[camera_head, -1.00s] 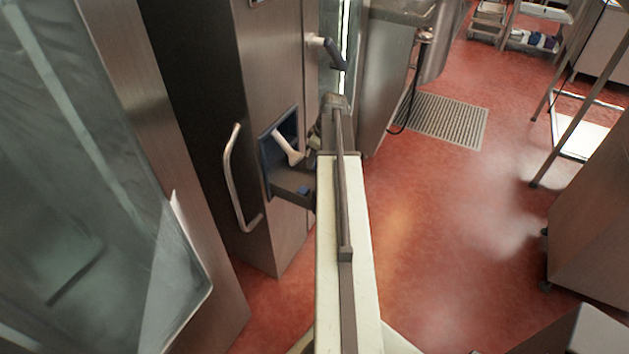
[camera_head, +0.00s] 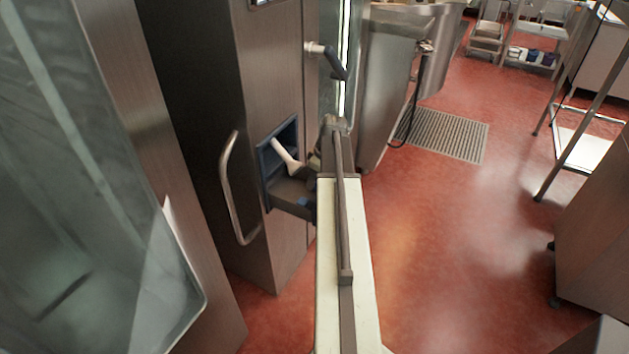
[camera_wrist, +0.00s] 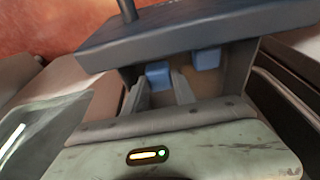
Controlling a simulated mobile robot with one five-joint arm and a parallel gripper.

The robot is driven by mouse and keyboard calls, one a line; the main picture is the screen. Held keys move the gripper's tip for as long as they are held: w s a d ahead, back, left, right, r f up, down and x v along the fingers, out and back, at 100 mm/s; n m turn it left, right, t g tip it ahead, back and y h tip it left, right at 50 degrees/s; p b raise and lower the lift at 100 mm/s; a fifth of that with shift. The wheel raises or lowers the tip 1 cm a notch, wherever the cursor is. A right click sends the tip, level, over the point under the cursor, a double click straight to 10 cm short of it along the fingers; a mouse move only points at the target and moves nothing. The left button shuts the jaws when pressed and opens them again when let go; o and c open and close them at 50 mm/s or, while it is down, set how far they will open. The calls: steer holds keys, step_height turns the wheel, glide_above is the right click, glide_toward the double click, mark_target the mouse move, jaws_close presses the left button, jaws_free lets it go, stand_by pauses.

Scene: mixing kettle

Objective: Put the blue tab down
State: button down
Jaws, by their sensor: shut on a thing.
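The blue tab (camera_wrist: 158,75) is a small block in the wrist view. It sits between the two fingers of my gripper (camera_wrist: 160,80), which is shut on it. A second, similar blue block (camera_wrist: 206,59) stands to its right, apart from the fingers. Both lie beneath the edge of a dark blue-grey panel (camera_wrist: 175,32). In the head view, the open compartment (camera_head: 264,172) in the steel cabinet has a blue frame, a white handle-shaped part (camera_head: 286,155) and a dark tray (camera_head: 290,192) sticking out. My arm hides most of the gripper there.
A curved steel handle (camera_head: 229,185) stands out left of the compartment. A dark lever (camera_head: 333,62) sticks out above it. The steel kettle (camera_head: 392,75) is behind my arm. Red floor (camera_head: 450,225) is open to the right, up to a steel unit (camera_head: 595,225).

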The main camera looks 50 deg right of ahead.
steer(key=c, duration=1)
jaws_free()
steer(key=shift+f, duration=0.1)
steer(key=p+v, duration=1.2)
steer(key=v, duration=0.1)
steer(key=shift+w+p, duration=0.15)
steer(key=shift+p, duration=0.2)
steer(key=shift+a, duration=0.15)
